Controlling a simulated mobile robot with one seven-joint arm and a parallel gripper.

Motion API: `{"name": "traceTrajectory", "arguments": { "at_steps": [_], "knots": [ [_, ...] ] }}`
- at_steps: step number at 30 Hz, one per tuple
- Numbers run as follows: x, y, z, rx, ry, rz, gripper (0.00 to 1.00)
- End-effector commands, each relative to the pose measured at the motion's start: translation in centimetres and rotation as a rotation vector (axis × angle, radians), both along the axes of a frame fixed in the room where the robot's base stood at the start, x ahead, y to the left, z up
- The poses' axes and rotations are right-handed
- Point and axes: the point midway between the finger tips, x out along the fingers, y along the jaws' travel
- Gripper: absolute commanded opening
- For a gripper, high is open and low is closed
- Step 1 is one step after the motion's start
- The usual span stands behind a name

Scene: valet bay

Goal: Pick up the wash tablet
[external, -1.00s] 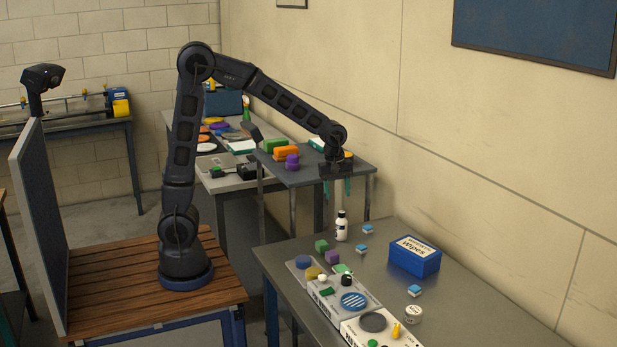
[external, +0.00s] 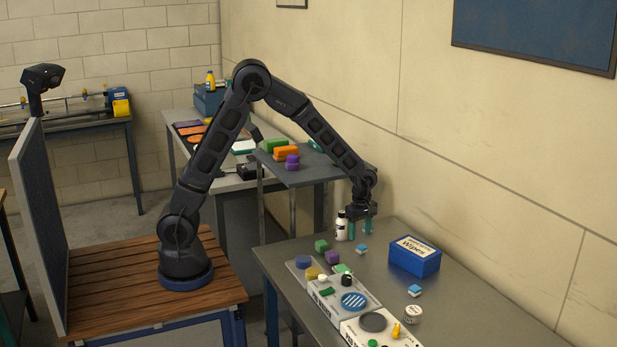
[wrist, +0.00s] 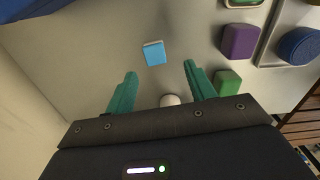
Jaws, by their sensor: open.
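A small blue-and-white wash tablet (external: 361,249) lies on the grey metal table, just in front of my gripper (external: 360,231). In the wrist view, a blue tablet (wrist: 154,53) lies beyond the fingertips, roughly between their lines and apart from them. My gripper (wrist: 160,68) is open, with its teal fingers spread and nothing held. A second similar tablet (external: 415,290) lies nearer the table's front. A third, seen earlier beside the wall, is now hidden by the gripper.
A white bottle (external: 341,226) stands close to the gripper; its cap (wrist: 170,100) shows between the fingers. Green (external: 321,246) and purple (external: 332,257) blocks lie left of the tablet. A blue wipes box (external: 415,258) stands right. A round white tin (external: 413,314) is nearer the front.

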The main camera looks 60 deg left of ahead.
Motion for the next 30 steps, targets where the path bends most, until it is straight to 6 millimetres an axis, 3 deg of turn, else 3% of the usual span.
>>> {"name": "traceTrajectory", "arguments": {
  "at_steps": [8, 18, 26, 30],
  "knots": [
    [0.2, -0.1, -1.3, 0.001, 0.001, -0.001, 0.55],
    [0.8, -0.4, -5.4, 0.000, 0.002, -0.001, 0.55],
    [0.8, -0.5, -5.8, -0.001, 0.000, -0.001, 0.55],
    [0.8, -0.5, -5.8, 0.000, 0.000, -0.001, 0.31]
  ]
}}
